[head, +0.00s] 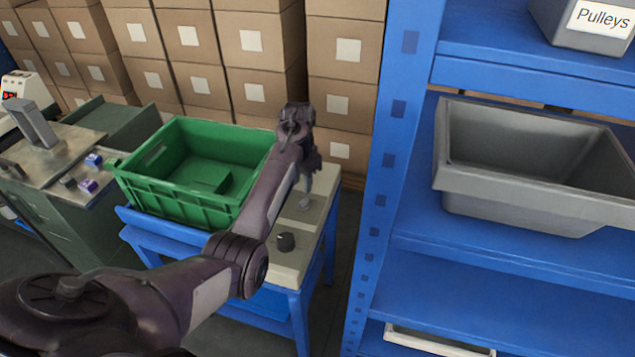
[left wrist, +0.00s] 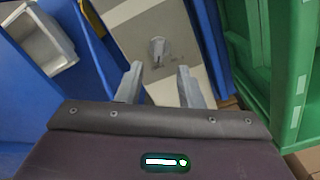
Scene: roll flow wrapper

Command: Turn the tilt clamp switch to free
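A small grey switch (head: 305,203) stands on the pale top panel (head: 290,265) of a blue stand. The left wrist view shows a grey switch (left wrist: 158,50) on a light plate, just beyond the fingertips. No label is readable, so I cannot tell the switch's setting. My left gripper (head: 312,172) is above the panel, pointing down near the grey switch. In the left wrist view its two fingers (left wrist: 159,80) are apart with nothing between them. My right gripper is not in view.
A green crate (head: 190,205) stands left of the panel; my left forearm passes in front of it. A blue shelf rack (head: 395,150) with grey bins (head: 530,205) rises close on the right. Stacked cartons (head: 255,45) stand behind. A bench with small parts (head: 60,165) is at far left.

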